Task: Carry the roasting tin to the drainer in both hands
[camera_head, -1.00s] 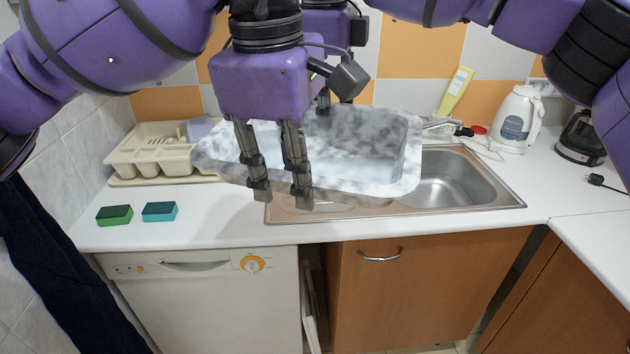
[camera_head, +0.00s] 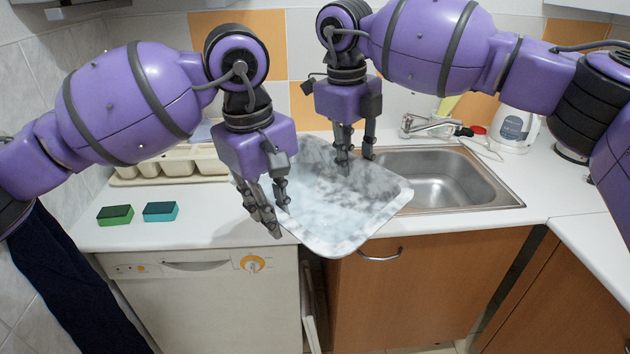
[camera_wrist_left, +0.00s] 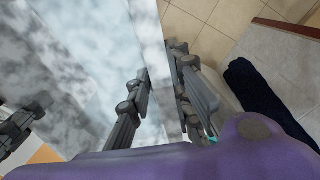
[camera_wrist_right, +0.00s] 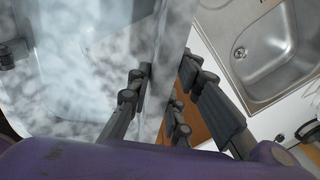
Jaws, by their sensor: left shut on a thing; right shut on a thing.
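The roasting tin (camera_head: 345,205) is mottled grey and white. It hangs in front of the counter and sink edge, turned so that one corner points toward me, with its inside showing. My left gripper (camera_head: 268,212) is shut on its left wall. My right gripper (camera_head: 354,158) is shut on its far wall. In the left wrist view, the tin (camera_wrist_left: 90,45) has its wall between the fingers. The right wrist view shows the same for the tin (camera_wrist_right: 95,60) at the other hand. The cream drainer (camera_head: 178,168) stands at the back left, partly hidden by my left arm.
A green sponge (camera_head: 115,215) and a teal sponge (camera_head: 160,211) lie on the counter before the drainer. The sink (camera_head: 445,180) with its tap (camera_head: 425,124) lies to the right. A white kettle (camera_head: 512,130) stands farther right. A dark cloth (camera_head: 75,280) hangs at the left.

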